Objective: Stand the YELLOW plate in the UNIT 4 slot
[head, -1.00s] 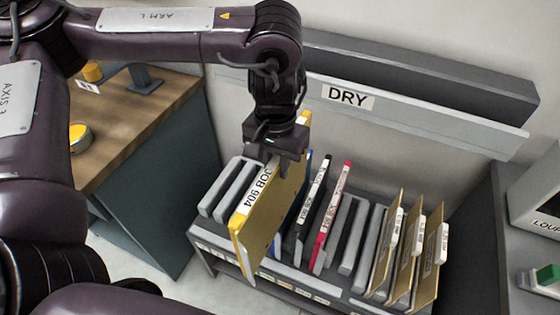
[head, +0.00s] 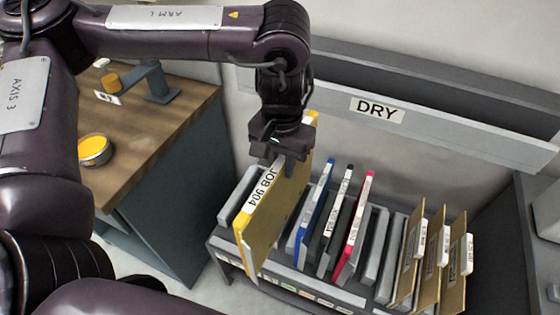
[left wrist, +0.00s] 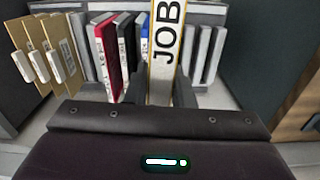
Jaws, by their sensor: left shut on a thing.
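The yellow plate (head: 268,228), labelled "JOB 904", is upright in my left gripper (head: 286,165), which is shut on its upper edge. In the head view it is over the left part of the grey slotted rack (head: 375,302), left of the blue plate (head: 316,215). Its lower front corner overlaps the rack's front edge; I cannot tell whether it touches the rack. In the left wrist view the yellow plate's label (left wrist: 165,45) shows between the fingers. The rack's front labels are too small to read, so I cannot pick out UNIT 4. My right gripper is not in view.
A black plate (head: 336,210) and a red plate (head: 357,220) stand right of the blue one. Several tan plates (head: 433,265) stand at the rack's right end. A "DRY" rail (head: 425,127) runs behind. A wooden bench (head: 150,125) with a yellow ink tin (head: 94,152) is left.

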